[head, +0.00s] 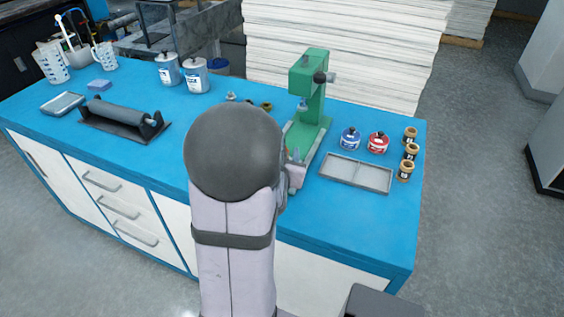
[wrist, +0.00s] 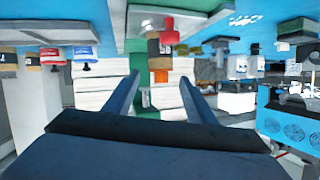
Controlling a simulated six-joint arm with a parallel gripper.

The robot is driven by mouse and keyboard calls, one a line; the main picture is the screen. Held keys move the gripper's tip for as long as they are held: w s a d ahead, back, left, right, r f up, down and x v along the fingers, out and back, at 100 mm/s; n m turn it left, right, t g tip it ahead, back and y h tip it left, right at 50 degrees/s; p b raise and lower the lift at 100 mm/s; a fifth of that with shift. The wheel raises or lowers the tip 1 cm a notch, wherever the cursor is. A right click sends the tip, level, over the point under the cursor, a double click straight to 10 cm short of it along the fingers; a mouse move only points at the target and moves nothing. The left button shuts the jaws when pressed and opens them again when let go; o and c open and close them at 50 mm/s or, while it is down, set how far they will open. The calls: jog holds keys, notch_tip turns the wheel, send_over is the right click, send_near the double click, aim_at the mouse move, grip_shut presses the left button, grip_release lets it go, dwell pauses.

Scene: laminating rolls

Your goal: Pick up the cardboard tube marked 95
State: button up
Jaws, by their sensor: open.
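Three small cardboard tubes with dark bands stand in a row at the right end of the blue bench: a far one (head: 410,134), a middle one (head: 410,151) and a near one (head: 405,172). Their numbers are too small to read in the head view. The wrist view is upside down and shows a brown tube with a dark band (wrist: 153,47), near the middle, beyond the fingers; a mark beside it may read 95 but is blurred. My gripper (wrist: 161,82) is open with nothing between its fingers. In the head view my arm largely hides it.
A green press (head: 314,85) stands just beyond my gripper. A black roller (head: 120,115) is at left. The bench's front middle is hidden by my arm.

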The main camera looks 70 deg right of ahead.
jog(key=shift+a+f+n, duration=0.1)
jog(key=shift+f+n, duration=0.3)
jog(key=shift+f, duration=0.35)
jog(key=shift+w+a+f+n+y, duration=0.2)
jog(key=shift+w+f+n+y, duration=0.1)
jog(key=shift+f+n, duration=0.3)
jog(key=shift+d, duration=0.1)
jog(key=shift+s+p+x, duration=0.15)
jog(key=shift+p+x, duration=0.2)
jog(key=shift+x, duration=1.45)
jog(key=shift+s+p+x, duration=0.15)
jog(key=shift+p+x, duration=0.15)
jog(key=shift+x, duration=1.45)
grip_shut()
jog(key=shift+d, duration=0.1)
notch_tip(320, 180, up, 10)
